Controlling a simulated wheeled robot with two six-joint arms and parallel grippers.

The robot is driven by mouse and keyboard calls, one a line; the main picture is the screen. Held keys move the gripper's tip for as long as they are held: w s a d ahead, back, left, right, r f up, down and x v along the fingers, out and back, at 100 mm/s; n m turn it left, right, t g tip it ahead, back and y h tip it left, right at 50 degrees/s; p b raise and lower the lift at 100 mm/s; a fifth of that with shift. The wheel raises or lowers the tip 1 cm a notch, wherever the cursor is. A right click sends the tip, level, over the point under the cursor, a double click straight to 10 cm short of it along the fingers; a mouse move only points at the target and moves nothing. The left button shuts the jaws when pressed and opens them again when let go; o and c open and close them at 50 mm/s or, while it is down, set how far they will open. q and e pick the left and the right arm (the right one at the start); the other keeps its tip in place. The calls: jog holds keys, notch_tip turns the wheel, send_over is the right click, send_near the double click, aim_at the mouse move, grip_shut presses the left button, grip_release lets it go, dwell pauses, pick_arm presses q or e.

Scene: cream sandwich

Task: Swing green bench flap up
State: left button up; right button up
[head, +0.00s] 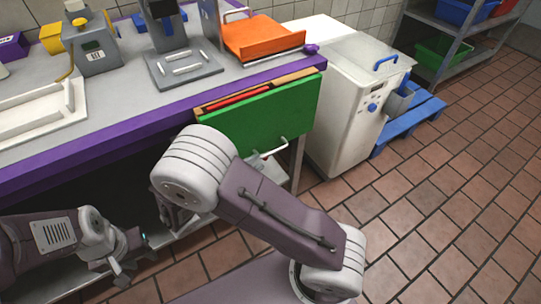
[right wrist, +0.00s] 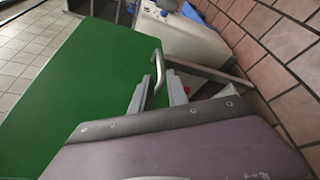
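The green bench flap (head: 262,119) is at the right end of the bench front, below the purple edge, its face sloping toward me. Its silver handle (head: 272,149) is at its lower edge. In the right wrist view the flap (right wrist: 85,85) fills the left side, and the handle (right wrist: 157,68) runs between the fingertips of my right gripper (right wrist: 160,92). Those fingers look apart, with gaps beside the handle; contact is unclear. In the head view my right arm mostly hides this gripper. My left gripper (head: 134,260) is open and empty, low at the left before the bench.
The bench (head: 140,110) holds an orange tray (head: 262,38), a grey stand (head: 184,70) and a white tray (head: 40,112). A white machine (head: 345,110) stands right of the flap, with a blue pallet (head: 408,125) beside it. The tiled floor at right is clear.

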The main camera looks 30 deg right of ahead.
aim_at(270, 152)
jog(key=b+x, duration=0.2)
jog(key=x, duration=0.4)
jog(key=shift+d+f, duration=0.15)
jog(key=shift+d, duration=0.15)
jog(key=shift+w+d, duration=0.25)
jog(key=shift+d, duration=0.15)
grip_shut()
jog(key=shift+s+f, duration=0.1)
dwell(0.5)
